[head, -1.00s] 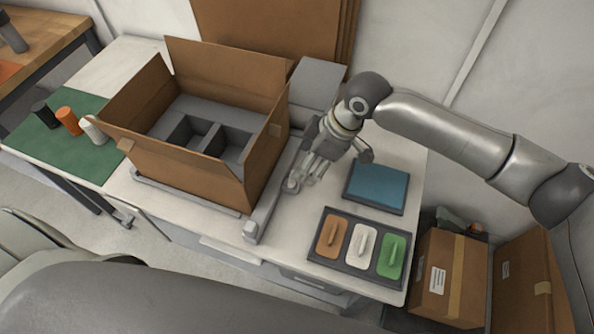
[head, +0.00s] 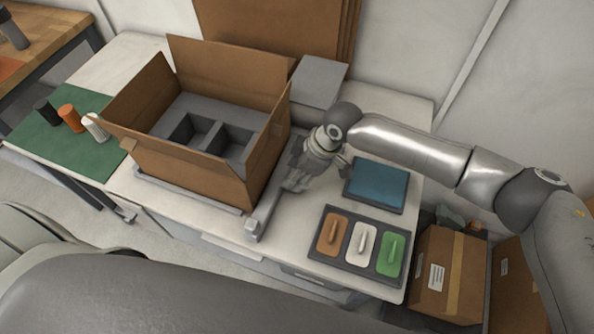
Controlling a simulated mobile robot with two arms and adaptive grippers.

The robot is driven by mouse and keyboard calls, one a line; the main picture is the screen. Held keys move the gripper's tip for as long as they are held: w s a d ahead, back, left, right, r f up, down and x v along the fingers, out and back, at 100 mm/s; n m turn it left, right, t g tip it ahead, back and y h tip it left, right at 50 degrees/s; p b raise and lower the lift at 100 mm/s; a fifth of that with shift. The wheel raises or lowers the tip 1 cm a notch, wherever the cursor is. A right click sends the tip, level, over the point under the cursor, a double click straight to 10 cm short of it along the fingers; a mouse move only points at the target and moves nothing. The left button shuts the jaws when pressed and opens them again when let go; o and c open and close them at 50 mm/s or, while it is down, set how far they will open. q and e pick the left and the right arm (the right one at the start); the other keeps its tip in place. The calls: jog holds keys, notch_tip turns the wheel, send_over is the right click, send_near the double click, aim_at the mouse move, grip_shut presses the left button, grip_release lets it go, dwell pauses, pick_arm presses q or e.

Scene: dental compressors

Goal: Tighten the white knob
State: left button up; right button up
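Two white things show in the head view. One is a white ribbed cylinder (head: 96,128), lying at the right end of a row with an orange one and a black one on a green mat (head: 75,163). The other is a white plate with a raised handle (head: 361,245), in the middle of a dark tray (head: 322,262). I cannot tell whether either is the knob. My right gripper (head: 292,182) points down beside the open box's right side, over a grey bar (head: 262,215). Its fingers blend with the bar, so their opening is unclear. My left gripper is out of view.
An open cardboard box (head: 205,75) with grey foam compartments stands mid-table. A blue pad (head: 377,186) lies right of my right gripper. Orange (head: 332,235) and green (head: 391,255) plates flank the white plate. A closed carton (head: 448,275) stands right of the table.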

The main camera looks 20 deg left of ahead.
jog(key=c, duration=0.4)
jog(key=shift+s+r+m+p, duration=0.15)
jog(key=shift+m+p, duration=0.35)
jog(key=shift+p, duration=0.25)
jog(key=shift+c, duration=0.2)
jog(key=shift+m+t, duration=0.3)
jog(key=o, duration=1)
